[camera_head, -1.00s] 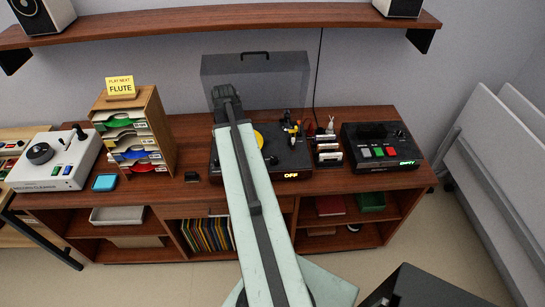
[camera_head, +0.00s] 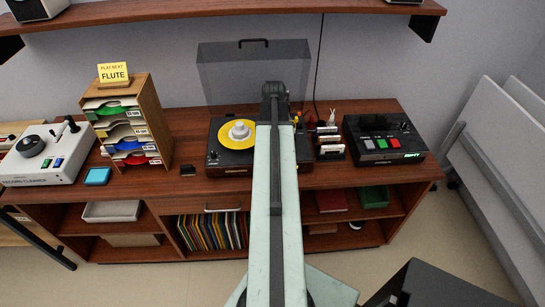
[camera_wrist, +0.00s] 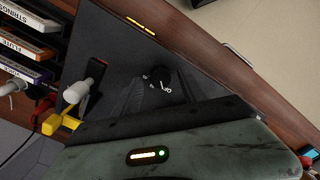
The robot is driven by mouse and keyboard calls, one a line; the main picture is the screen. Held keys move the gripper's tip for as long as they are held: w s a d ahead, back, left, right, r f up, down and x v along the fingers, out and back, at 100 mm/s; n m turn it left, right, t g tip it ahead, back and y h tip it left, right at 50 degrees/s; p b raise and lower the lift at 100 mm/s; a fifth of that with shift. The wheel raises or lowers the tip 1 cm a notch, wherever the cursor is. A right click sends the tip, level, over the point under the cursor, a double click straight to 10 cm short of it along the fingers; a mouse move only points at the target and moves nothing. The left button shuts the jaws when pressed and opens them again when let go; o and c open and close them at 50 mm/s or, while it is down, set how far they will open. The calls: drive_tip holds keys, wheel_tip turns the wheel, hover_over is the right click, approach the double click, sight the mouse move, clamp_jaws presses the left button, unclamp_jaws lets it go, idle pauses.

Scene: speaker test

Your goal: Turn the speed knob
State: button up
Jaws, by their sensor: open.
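The turntable (camera_head: 215,160) is a black deck on the wooden cabinet, its right part hidden behind my arm. A small dark knob (camera_wrist: 161,76) with white marks sits on the black deck in the wrist view. My gripper (camera_wrist: 163,86) is above the deck there, its dark fingers open and close around or over the knob; contact cannot be told. The head view hides the knob and fingers behind my arm. The platter (camera_head: 238,133) shows a yellow disc and a pale centre piece. A white and yellow tonearm part (camera_wrist: 72,105) is left of the knob.
A clear lid (camera_head: 225,75) stands raised behind the deck. A rack of cases (camera_head: 330,142) and a black button box (camera_head: 385,140) are to the right. A record sorter (camera_head: 128,120) and a white record cleaner (camera_head: 45,155) are to the left.

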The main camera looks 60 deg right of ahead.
drive_tip(key=shift+f, duration=0.7)
drive_tip(key=shift+r, duration=0.15)
